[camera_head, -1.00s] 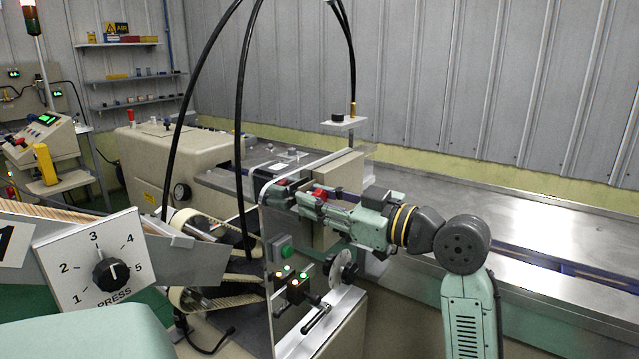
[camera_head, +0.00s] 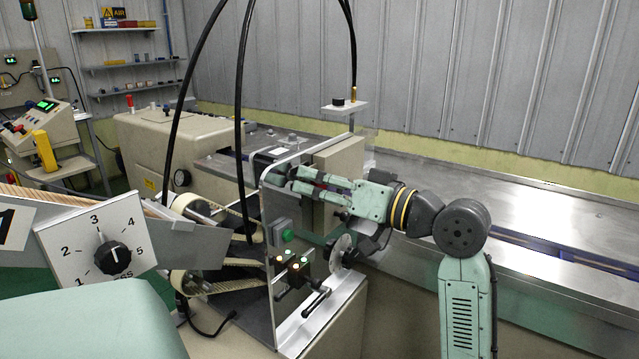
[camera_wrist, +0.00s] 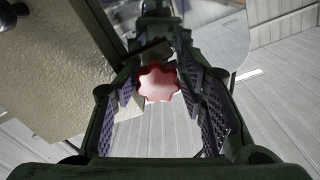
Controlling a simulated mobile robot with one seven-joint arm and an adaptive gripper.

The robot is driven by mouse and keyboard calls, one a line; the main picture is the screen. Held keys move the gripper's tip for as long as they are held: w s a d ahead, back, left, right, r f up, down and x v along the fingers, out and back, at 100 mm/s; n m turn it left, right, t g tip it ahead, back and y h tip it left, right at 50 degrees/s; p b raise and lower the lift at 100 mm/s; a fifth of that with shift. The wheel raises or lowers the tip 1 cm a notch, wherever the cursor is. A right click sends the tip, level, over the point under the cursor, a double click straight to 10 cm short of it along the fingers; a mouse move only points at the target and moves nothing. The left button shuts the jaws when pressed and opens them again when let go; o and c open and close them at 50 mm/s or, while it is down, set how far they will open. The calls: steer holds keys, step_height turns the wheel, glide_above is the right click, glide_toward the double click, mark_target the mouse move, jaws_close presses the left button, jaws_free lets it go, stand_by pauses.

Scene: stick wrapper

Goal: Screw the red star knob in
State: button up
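The red star knob (camera_wrist: 158,82) shows in the wrist view between the ridged finger pads of my gripper (camera_wrist: 159,90). The pads lie on both sides, very close to its lobes. I cannot tell whether they touch it. In the head view my gripper (camera_head: 303,181) reaches left, in front of the upright clear panel (camera_head: 267,210) and beside the beige box (camera_head: 347,160). Only a small bit of red shows between the fingers there. The knob's stem and its seat are hidden.
Below my gripper are a green button (camera_head: 288,235), a small black block with lit lamps (camera_head: 293,271), a round handwheel (camera_head: 343,252) and a black-handled lever (camera_head: 317,300). A press dial (camera_head: 112,257) stands at front left. The metal table (camera_head: 520,205) to the right is clear.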

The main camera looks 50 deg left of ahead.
steer(key=shift+a+f, duration=0.1)
steer(key=shift+f, duration=0.05)
steer(key=shift+f+n+b, duration=0.2)
steer(key=shift+n+b, duration=0.4)
steer(key=shift+b, duration=0.3)
steer(key=shift+f+n+b, duration=0.2)
steer(key=shift+n+b, duration=0.7)
steer(key=shift+b, duration=0.15)
steer(key=n+b, duration=0.2)
steer(key=n, duration=0.1)
steer(key=shift+w+r, duration=0.1)
steer(key=n+b, duration=0.3)
steer(key=n, duration=0.2)
steer(key=shift+r+b, duration=0.15)
steer(key=shift+b, duration=0.15)
steer(key=n+b, duration=0.3)
steer(key=n, duration=0.3)
steer(key=shift+n, duration=0.3)
steer(key=n+b, duration=0.2)
steer(key=n, duration=0.4)
steer(key=shift+r, duration=0.1)
steer(key=n, duration=0.3)
steer(key=shift+r+n+b, duration=0.2)
steer(key=shift+n+b, duration=0.15)
steer(key=shift+n, duration=0.05)
